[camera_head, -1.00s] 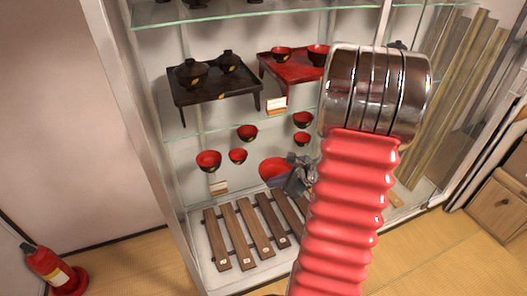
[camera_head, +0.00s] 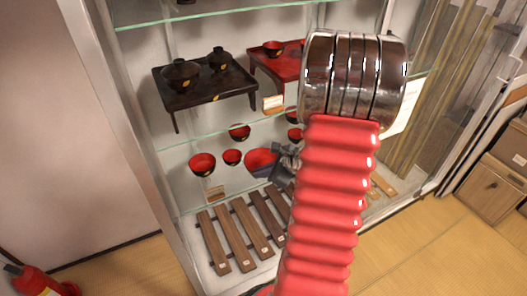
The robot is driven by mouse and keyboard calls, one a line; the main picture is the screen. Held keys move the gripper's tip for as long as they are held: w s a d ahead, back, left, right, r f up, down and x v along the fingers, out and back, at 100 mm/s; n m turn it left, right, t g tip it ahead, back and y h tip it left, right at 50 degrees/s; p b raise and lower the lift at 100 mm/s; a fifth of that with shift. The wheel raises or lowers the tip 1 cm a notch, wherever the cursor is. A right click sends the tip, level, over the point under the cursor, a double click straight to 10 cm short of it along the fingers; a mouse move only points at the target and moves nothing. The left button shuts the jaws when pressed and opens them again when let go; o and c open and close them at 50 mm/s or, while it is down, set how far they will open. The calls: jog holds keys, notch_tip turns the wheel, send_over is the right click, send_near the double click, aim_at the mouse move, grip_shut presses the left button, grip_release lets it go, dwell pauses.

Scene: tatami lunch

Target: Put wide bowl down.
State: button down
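The wide bowl (camera_head: 259,160), red inside and dark outside, shows left of my arm, in front of the glass display case. My gripper (camera_head: 279,165), small and grey, is at the bowl's right side and appears shut on its rim. My red ribbed arm and its chrome joint hide part of the gripper and the area behind. The bowl appears held tilted, with its inside facing the camera. Whether it touches a shelf cannot be told.
Small red bowls (camera_head: 202,164) stand left of the wide bowl in the case. A black tray table (camera_head: 206,97) and a red one (camera_head: 280,66) stand above. Wooden slats (camera_head: 228,238) lie below. A fire extinguisher (camera_head: 38,281) stands at lower left.

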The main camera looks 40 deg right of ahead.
jog(key=shift+w+a, duration=0.1)
jog(key=shift+d+f, duration=0.2)
jog(key=shift+d, duration=0.2)
jog(key=d+f+m+h, duration=0.2)
jog(key=d+f, duration=0.5)
jog(key=d, duration=0.4)
jog(key=shift+s+d+h, duration=0.4)
jog(key=shift+h, duration=0.2)
jog(key=shift+w, duration=0.1)
